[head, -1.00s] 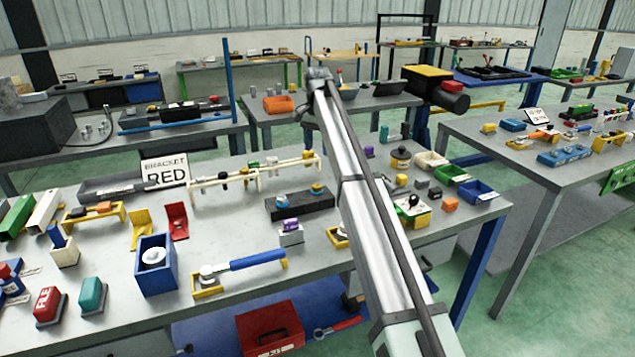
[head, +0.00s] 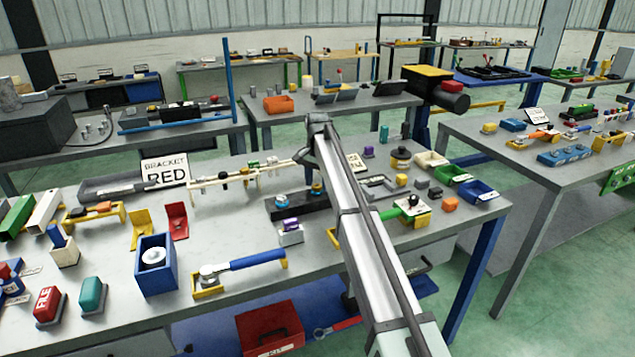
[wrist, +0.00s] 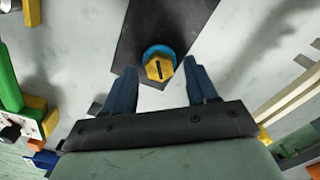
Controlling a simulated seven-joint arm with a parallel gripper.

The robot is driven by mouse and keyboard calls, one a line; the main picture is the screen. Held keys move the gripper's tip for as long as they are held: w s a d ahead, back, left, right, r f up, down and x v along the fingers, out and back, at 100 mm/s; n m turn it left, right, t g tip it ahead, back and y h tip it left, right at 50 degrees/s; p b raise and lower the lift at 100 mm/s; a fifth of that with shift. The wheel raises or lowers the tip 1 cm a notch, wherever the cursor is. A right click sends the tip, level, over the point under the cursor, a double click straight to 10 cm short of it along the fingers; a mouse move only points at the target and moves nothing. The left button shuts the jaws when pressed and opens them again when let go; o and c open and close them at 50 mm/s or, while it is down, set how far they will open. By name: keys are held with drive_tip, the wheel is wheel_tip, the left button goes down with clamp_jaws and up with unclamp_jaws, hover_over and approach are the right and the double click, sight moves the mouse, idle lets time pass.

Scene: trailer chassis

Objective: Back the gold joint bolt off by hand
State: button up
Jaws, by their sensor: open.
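The gold joint bolt (wrist: 159,68) is a hex head with a dark slot, on a blue ring at the end of a dark plate (wrist: 150,25) in the wrist view. My gripper (wrist: 157,75) is open and empty. Its two fingers stand apart on either side of the bolt head, with gaps on both sides.
A cream rail rack (head: 250,177) stands behind the block. A purple-topped grey block (head: 291,232) is in front. A green-handled yellow fixture (head: 410,210) stands to the right. A blue-handled wrench (head: 257,260) lies toward the front. Bare tabletop lies left of the dark block.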

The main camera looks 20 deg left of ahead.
drive_tip(key=shift+f, duration=0.1)
drive_tip(key=c, duration=1.1)
